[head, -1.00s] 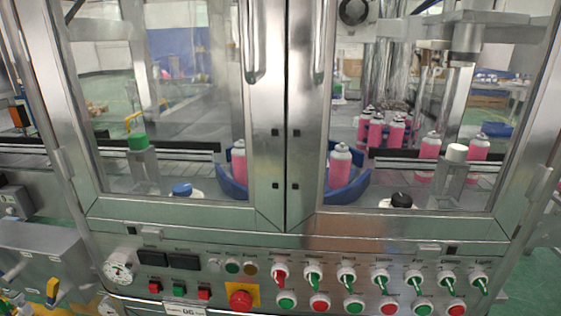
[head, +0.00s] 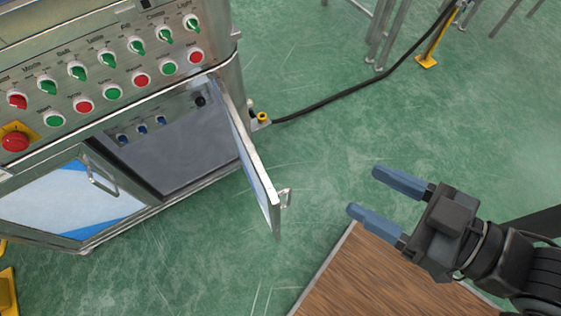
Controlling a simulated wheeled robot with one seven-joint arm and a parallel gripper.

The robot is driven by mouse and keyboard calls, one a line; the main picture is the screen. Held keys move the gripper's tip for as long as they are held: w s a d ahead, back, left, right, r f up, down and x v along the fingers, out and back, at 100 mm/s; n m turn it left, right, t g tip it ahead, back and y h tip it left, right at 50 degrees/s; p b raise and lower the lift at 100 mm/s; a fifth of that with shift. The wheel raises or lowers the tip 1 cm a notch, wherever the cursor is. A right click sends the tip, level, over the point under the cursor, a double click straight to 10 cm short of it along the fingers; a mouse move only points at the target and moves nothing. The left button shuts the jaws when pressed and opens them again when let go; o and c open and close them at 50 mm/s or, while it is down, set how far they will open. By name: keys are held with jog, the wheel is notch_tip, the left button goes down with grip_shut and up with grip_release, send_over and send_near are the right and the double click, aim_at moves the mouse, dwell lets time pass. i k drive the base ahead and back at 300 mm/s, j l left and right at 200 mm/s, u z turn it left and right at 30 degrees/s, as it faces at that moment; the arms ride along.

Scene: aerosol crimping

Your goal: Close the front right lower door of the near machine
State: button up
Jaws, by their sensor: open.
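The front right lower door (head: 252,150) of the near machine (head: 120,60) stands swung wide open in the head view. It is hinged at the machine's right corner, and its free edge points out toward the front. A small metal handle (head: 286,198) sits on its outer side, facing right. The open compartment (head: 165,140) behind it shows a grey interior with blue fittings. My gripper (head: 375,192) is to the right of the door, with its two blue fingers apart and empty. It points left toward the handle, with a clear gap between them.
The left lower door (head: 75,195) is shut and has its own handle (head: 102,176). A control panel (head: 110,85) with knobs and buttons is above. A black cable (head: 360,90) runs from the machine's corner across the green floor. A wooden surface (head: 370,275) lies below my gripper.

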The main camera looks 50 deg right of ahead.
aim_at(268, 198)
jog(key=k+l+u, duration=0.15)
jog(key=k+l, duration=0.25)
jog(key=l, duration=0.15)
jog(key=k+l+u, duration=0.2)
jog(key=k+l, duration=0.2)
jog(key=l, duration=0.15)
jog(key=i+j+z, duration=0.1)
jog(key=i+z, duration=0.25)
jog(key=k, duration=0.1)
